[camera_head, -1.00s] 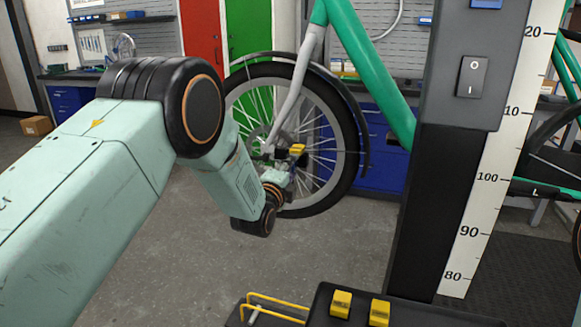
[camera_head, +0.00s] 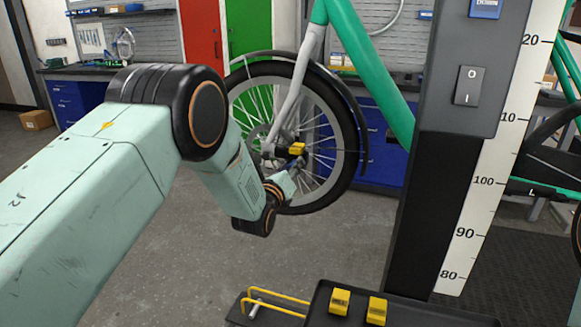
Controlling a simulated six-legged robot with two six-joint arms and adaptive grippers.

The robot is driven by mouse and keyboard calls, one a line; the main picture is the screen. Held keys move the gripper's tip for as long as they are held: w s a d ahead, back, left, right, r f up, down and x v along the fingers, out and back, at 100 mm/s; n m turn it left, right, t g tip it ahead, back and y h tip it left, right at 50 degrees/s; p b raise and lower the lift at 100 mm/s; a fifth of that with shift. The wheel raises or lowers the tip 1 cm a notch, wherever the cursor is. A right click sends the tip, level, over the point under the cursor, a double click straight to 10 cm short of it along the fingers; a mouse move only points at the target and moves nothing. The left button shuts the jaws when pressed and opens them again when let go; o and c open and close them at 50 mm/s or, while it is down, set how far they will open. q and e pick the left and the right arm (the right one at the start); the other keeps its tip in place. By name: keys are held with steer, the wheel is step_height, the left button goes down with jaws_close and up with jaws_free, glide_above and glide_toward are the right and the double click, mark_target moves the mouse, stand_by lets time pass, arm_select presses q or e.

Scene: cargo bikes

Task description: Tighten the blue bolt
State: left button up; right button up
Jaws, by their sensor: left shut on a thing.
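The front wheel (camera_head: 352,150) of a green bike stands upright ahead, held by a grey fork (camera_head: 300,85). My left arm reaches in from the left, and my left gripper (camera_head: 297,165) is at the wheel's hub. It is shut on a small yellow-and-black tool (camera_head: 297,148) beside the hub. The fingers are small and partly hidden by my wrist. I cannot make out the blue bolt; the hub area is small and partly covered. My right gripper is not in view.
A dark lift post (camera_head: 430,190) with a switch and a height scale (camera_head: 485,190) stands right of the wheel. The floor between is clear.

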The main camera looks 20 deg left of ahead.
arm_select(q)
steer(key=m, duration=0.4)
steer(key=shift+m, duration=0.3)
steer(key=shift+p, duration=0.3)
steer(key=o, duration=1.2)
steer(key=shift+c, duration=0.2)
steer(key=s, duration=0.7)
steer(key=shift+s+a, duration=0.15)
steer(key=shift+s, duration=0.1)
